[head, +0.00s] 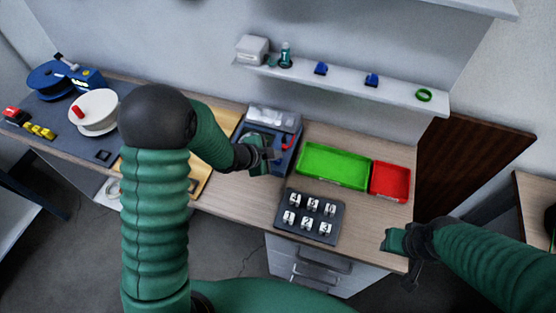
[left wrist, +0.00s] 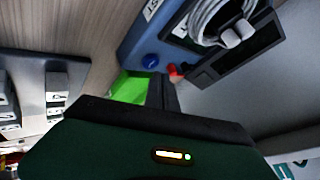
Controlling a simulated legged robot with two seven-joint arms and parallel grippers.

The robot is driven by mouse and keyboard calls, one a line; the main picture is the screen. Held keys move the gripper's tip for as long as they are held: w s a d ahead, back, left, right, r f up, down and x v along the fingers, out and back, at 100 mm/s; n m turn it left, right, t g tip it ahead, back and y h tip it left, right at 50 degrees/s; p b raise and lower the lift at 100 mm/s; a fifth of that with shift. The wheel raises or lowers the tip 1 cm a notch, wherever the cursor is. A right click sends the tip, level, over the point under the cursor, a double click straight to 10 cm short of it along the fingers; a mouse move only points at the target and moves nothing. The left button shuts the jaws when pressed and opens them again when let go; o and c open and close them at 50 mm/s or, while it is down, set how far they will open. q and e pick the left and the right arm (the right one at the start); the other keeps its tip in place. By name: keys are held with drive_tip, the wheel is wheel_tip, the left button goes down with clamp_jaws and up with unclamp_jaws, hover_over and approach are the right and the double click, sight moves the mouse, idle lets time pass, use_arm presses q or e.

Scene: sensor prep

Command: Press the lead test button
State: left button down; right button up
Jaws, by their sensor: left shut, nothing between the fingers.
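The blue tester (head: 284,160) stands at the back middle of the bench, a pale coiled lead on its top. My left gripper (head: 271,154) is shut and empty over its front, hiding part of it. Which part is the lead test button is unclear. My right gripper (head: 394,242) is at the bench's front right edge, its jaws unclear.
A green tray (head: 333,166) and red tray (head: 390,182) sit right of the tester. A dark block with several white pieces (head: 309,217) is in front. A shelf (head: 345,85) hangs above. Spools (head: 94,112) stand at left. My left arm hides a yellow board (head: 203,178).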

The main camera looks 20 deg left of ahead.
sight(275, 162)
use_arm(q)
drive_tip(key=shift+f, duration=0.15)
drive_tip(key=shift+f, duration=0.25)
drive_tip(key=shift+f+b, duration=0.45)
drive_tip(key=shift+b, duration=0.2)
idle(0.6)
drive_tip(key=shift+r, duration=0.15)
drive_tip(key=shift+r+p, duration=0.75)
drive_tip(key=shift+p, duration=0.15)
drive_tip(key=shift+r, duration=0.1)
wheel_tip(275, 162, up, 5)
drive_tip(key=p, duration=0.4)
drive_tip(key=shift+p, duration=0.4)
